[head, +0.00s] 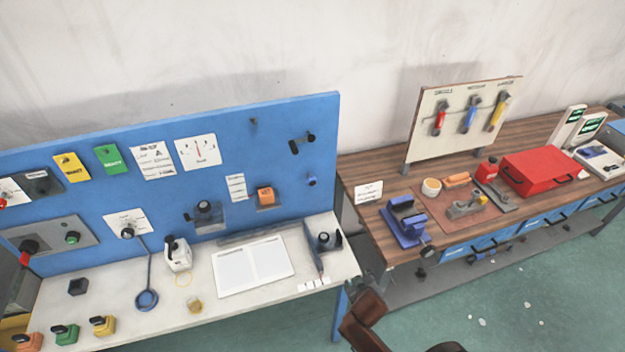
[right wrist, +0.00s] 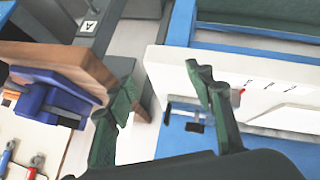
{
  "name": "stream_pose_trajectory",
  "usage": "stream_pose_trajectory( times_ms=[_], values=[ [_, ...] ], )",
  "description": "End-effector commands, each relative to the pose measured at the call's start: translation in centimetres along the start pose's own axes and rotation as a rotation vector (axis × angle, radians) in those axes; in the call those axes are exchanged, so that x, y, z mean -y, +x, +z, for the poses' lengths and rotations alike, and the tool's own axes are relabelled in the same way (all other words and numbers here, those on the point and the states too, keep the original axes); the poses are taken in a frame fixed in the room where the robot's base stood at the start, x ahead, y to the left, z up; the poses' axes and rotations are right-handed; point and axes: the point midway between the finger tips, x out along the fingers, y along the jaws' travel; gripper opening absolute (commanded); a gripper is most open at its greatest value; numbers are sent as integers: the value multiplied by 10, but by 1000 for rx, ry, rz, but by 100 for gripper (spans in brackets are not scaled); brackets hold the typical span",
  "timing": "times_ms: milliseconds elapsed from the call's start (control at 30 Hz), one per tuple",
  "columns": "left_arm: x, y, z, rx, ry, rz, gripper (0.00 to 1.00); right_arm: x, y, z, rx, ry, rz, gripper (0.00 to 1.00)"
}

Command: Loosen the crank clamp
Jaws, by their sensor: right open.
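No part is clearly marked as the crank clamp. A blue vise-like clamp (head: 405,222) with a dark crank handle (head: 427,252) stands at the near left corner of the wooden bench. A blue clamp body (right wrist: 48,98) also shows at the left of the right wrist view, against the wooden bench end. A black crank-like part (head: 302,143) is on the blue panel's right side. In the right wrist view, my right gripper (right wrist: 165,95) is open, its dark green fingers apart with nothing between them. It is clear of the blue clamp. My left gripper is not in view.
The white table (head: 215,305) holds a paper sheet (head: 253,264), a white device (head: 178,253) and a black device (head: 325,241). A red box (head: 540,170) sits on the wooden bench (head: 410,180). A gap separates the tables. A brown object (head: 365,322) shows at the bottom.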

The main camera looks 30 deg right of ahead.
Motion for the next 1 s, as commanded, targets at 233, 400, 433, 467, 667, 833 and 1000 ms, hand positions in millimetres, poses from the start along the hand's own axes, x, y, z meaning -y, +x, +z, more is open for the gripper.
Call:
stream_pose_trajectory(
  times_ms=[233,400,433,467,667,833,1000],
  values=[
    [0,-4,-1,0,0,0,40,-37,6,-106,-260,-46,148,49],
    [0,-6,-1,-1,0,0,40,-49,3,-195,-494,-130,228,49],
    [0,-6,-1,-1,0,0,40,-49,2,-212,-538,-149,237,49],
    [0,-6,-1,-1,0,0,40,-48,0,-226,-579,-170,245,49],
    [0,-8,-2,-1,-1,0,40,-36,-12,-305,-795,-313,261,49],
    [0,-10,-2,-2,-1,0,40,-31,-9,-326,-835,-349,256,49],
    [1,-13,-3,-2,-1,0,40,-34,7,-346,-834,-348,257,49]
  ],
)
